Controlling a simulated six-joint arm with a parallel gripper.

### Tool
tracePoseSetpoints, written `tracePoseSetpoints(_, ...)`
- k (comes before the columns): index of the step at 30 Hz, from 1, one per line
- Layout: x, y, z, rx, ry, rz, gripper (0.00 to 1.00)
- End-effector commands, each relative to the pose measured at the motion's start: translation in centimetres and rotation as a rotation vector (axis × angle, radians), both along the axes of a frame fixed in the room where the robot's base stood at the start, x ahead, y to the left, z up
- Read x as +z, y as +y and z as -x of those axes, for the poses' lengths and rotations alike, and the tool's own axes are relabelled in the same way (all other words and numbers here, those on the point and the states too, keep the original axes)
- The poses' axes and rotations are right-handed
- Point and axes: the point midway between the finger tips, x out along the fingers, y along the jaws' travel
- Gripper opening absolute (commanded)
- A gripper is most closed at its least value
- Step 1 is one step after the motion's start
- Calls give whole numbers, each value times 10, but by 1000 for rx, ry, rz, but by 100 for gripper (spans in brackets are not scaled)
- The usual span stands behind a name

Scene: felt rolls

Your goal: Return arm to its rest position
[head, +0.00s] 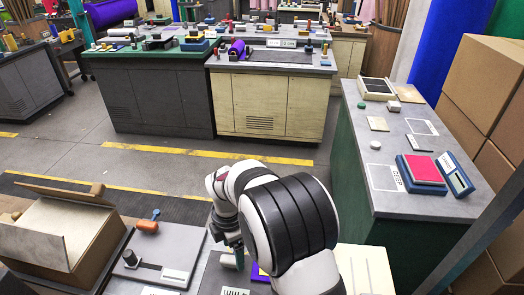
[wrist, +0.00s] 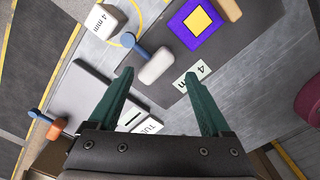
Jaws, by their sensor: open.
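My gripper (wrist: 158,77) is open, with its two dark green fingers spread apart and nothing held between them. Beyond the fingertips in the wrist view lies a cream rounded block (wrist: 157,68) with a blue peg; I cannot tell the exact gap. In the head view my white and black arm reaches over the front bench and hides most of the gripper. A purple square with a yellow centre (wrist: 194,20) lies on a dark mat near a small card marked 4 (wrist: 190,77). A white block marked 4 mm (wrist: 105,21) lies beside the mat.
An open cardboard box (head: 45,240) stands at the front left. Near it are an orange-handled tool (head: 147,226) and a grey plate (head: 185,240) with a black handle. The right bench (head: 400,205) holds a red pad (head: 424,168) and a blue device (head: 456,180). Open floor lies behind the front bench.

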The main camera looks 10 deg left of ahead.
Motion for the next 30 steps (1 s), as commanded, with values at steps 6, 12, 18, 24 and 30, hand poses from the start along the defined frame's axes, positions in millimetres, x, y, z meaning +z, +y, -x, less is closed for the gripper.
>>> tracePoseSetpoints(6, 104, -110, 61, -1023, 40, -32, 82)
tracePoseSetpoints(12, 143, -184, 185, -2187, 147, -37, 82)
tracePoseSetpoints(18, 136, -194, 240, -2686, 220, -16, 82)
tracePoseSetpoints(24, 136, -194, 242, -2713, 225, -11, 82)
tracePoseSetpoints(30, 136, -194, 242, -2709, 223, -12, 82)
